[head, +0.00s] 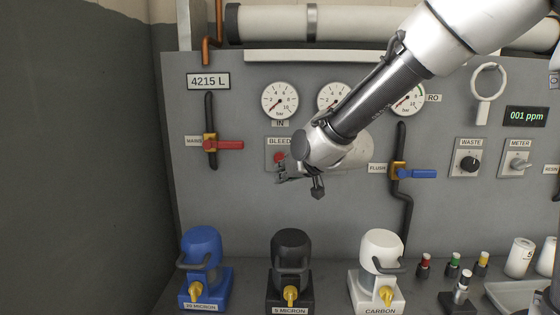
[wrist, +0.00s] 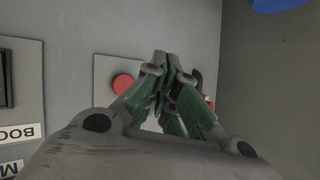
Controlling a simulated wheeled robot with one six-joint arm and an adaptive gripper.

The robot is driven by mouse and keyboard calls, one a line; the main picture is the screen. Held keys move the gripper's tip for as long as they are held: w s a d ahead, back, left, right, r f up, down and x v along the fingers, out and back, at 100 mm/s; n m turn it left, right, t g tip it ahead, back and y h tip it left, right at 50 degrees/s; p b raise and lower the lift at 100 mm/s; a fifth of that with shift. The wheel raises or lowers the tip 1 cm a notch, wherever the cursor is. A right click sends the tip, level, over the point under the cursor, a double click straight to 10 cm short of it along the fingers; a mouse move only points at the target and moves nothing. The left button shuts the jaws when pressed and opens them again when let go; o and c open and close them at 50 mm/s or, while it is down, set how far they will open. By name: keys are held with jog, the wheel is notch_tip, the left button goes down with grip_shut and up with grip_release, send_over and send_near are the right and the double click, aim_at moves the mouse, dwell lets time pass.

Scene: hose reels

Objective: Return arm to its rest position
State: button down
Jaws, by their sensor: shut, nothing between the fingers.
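My arm reaches in from the upper right in the head view, in front of the grey panel (head: 240,205). The red button (wrist: 122,83) shows just left of the fingers there. I cannot tell whether the fingers touch the panel. My wrist hides part of the middle gauge and the panel behind it.
A red-handled valve (head: 225,145) is left of my gripper and a blue-handled valve (head: 415,173) is right. Blue (head: 202,250), black (head: 291,255) and white (head: 381,255) filter housings stand below. Small bottles (head: 453,265) stand at lower right. A dark wall (head: 80,150) bounds the left.

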jog(key=s+f+g, duration=0.1)
jog(key=f, duration=0.1)
jog(key=s+d+f+g+h, duration=0.1)
jog(key=s+f, duration=0.1)
jog(key=s+d+f+n+g, duration=0.1)
jog(key=f, duration=0.1)
jog(key=shift+s, duration=0.2)
jog(key=shift+g+h, duration=0.7)
jog(key=shift+g, duration=0.1)
jog(key=s+d, duration=0.1)
jog(key=s+f, duration=0.1)
jog(key=s+d, duration=0.1)
jog(key=shift+s+d+f, duration=0.2)
jog(key=shift+d+f, duration=0.1)
jog(key=shift+d, duration=0.05)
jog(key=s+d+r+m+h, duration=0.1)
jog(key=s+d+r, duration=0.1)
jog(key=s+d, duration=0.5)
jog(key=s+d+r+m+h, duration=0.2)
jog(key=s+d, duration=0.5)
jog(key=d, duration=0.7)
jog(key=s+d+r+m+g+h, duration=0.1)
jog(key=s+d+r+m, duration=0.1)
jog(key=s+d, duration=0.5)
jog(key=d+r, duration=0.1)
jog(key=d, duration=0.2)
jog(key=shift+d+r+h, duration=0.25)
jog(key=shift+d+h, duration=0.1)
jog(key=shift+h, duration=0.05)
jog(key=shift+w, duration=0.1)
